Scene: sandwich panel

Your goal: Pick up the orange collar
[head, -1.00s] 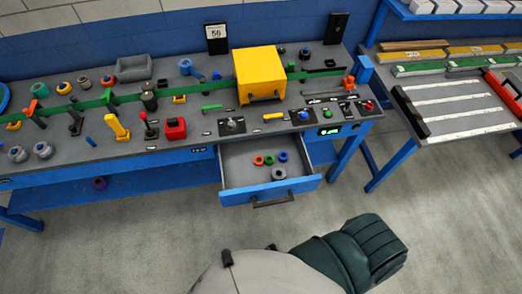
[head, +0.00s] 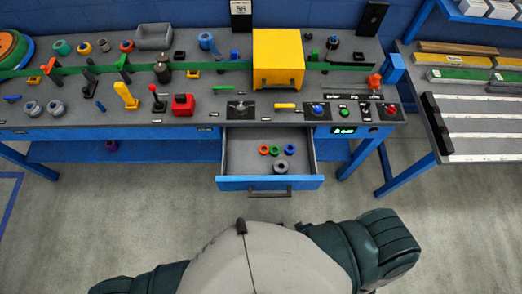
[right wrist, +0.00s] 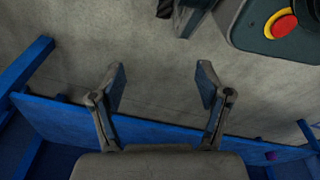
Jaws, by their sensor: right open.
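An orange ring-shaped collar (head: 264,150) lies in the open drawer (head: 269,183), at the left of a small group. A green ring (head: 275,151) and a blue ring (head: 287,151) lie to its right, with a larger grey ring (head: 281,167) in front. Another orange ring (head: 127,46) lies at the back left of the bench top. My right gripper (right wrist: 160,80) is open and empty in the right wrist view, above the floor. The collar is not in that view, and neither gripper shows in the head view.
The blue workbench (head: 60,132) carries a yellow box (head: 278,59), a red block (head: 183,105), levers and several tools. A second table (head: 480,110) stands to the right. In the right wrist view, a red button (right wrist: 281,24) shows at top right. The drawer's top is uncovered.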

